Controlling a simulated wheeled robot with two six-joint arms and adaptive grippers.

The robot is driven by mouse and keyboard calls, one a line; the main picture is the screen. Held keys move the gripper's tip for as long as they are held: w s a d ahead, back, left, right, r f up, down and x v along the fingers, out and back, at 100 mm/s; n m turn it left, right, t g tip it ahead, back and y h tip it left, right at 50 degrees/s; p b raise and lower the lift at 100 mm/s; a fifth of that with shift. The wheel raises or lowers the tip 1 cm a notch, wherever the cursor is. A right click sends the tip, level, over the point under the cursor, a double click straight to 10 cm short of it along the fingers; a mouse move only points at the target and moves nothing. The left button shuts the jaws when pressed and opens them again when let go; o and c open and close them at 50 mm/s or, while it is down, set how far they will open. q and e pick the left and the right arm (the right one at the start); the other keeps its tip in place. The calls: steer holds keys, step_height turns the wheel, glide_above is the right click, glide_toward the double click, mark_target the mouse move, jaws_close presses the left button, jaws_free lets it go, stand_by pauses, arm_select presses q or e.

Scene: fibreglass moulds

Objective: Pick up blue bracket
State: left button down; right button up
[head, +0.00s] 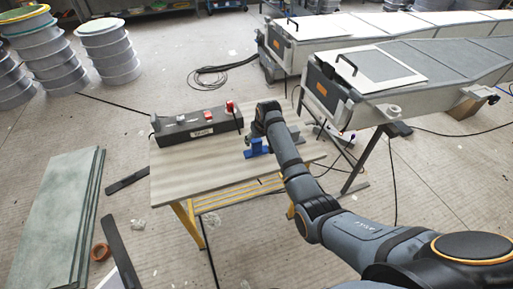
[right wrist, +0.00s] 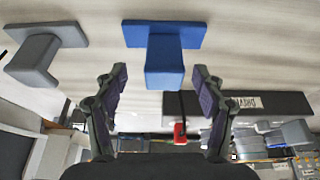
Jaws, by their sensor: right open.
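The blue bracket (head: 256,147) lies on the table (head: 190,178), partly hidden by my right arm in the head view. In the right wrist view the blue bracket (right wrist: 165,60) shows as a flat plate with a block standing out from it. My right gripper (right wrist: 159,72) is open, its two fingers on either side of the block's lower end in that picture. I see no clear contact. In the head view my right wrist hides the fingers. My left gripper is not in view.
A grey bracket (right wrist: 34,62) lies beside the blue one. A dark box (head: 197,126) with a red knob stands at the table's back. Long moulds (head: 372,78) on stands fill the back right. Panels (head: 58,215) lie on the floor at left, near stacked drums (head: 108,50).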

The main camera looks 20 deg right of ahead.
mark_target(257, 143)
steer(key=x, duration=0.4)
steer(key=shift+s+a+f, duration=0.15)
steer(key=shift+a+f, duration=0.05)
steer(key=shift+f, duration=0.3)
steer(key=shift+r, duration=0.1)
steer(key=c, duration=1.4)
